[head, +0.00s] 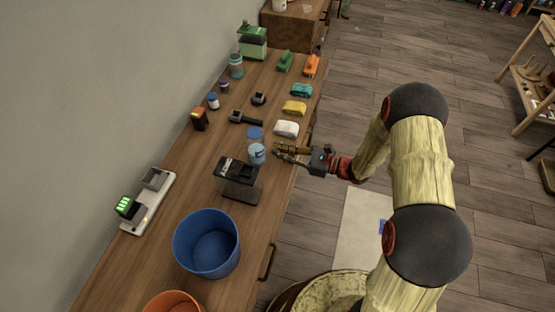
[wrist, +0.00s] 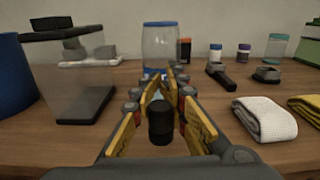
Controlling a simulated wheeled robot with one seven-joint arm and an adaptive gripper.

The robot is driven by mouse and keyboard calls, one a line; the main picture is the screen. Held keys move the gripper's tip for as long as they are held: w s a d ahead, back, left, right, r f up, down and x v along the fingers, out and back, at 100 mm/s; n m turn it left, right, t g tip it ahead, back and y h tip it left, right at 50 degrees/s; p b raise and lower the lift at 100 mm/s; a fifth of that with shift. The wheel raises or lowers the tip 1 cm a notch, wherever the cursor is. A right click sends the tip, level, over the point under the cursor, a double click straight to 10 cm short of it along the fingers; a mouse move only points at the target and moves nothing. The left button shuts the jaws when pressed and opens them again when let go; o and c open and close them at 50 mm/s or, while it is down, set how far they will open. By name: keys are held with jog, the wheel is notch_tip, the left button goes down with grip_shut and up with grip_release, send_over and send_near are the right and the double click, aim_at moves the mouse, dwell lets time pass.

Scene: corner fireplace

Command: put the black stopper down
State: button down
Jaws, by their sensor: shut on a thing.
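The black stopper (wrist: 160,122) shows in the wrist view as a small dark cylinder between the yellow finger pads. My gripper (wrist: 158,98) is shut on it. In the head view my gripper (head: 282,152) is at the right edge of the wooden table (head: 190,150), close beside a clear jar with a blue lid (head: 256,152). The stopper is too small to make out there. In the wrist view the jar (wrist: 160,45) stands straight beyond the fingertips.
A clear bin with a dark lid (head: 238,186) and a blue bucket (head: 207,243) stand nearer on the table. A white folded cloth (head: 286,129), a yellow cloth (head: 294,108) and a black tool (head: 245,118) lie farther along. Bare wood shows left of the bin.

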aim_at(277, 164)
jog(key=shift+w+a+f, duration=0.15)
jog(key=shift+a+f, duration=0.15)
jog(key=shift+f, duration=0.15)
jog(key=shift+w+a+f+b, duration=0.1)
jog(key=shift+f+b, duration=1)
jog(key=shift+f, duration=0.5)
jog(key=shift+f, duration=0.1)
jog(key=c, duration=1.8)
grip_release()
jog(key=shift+o, duration=0.3)
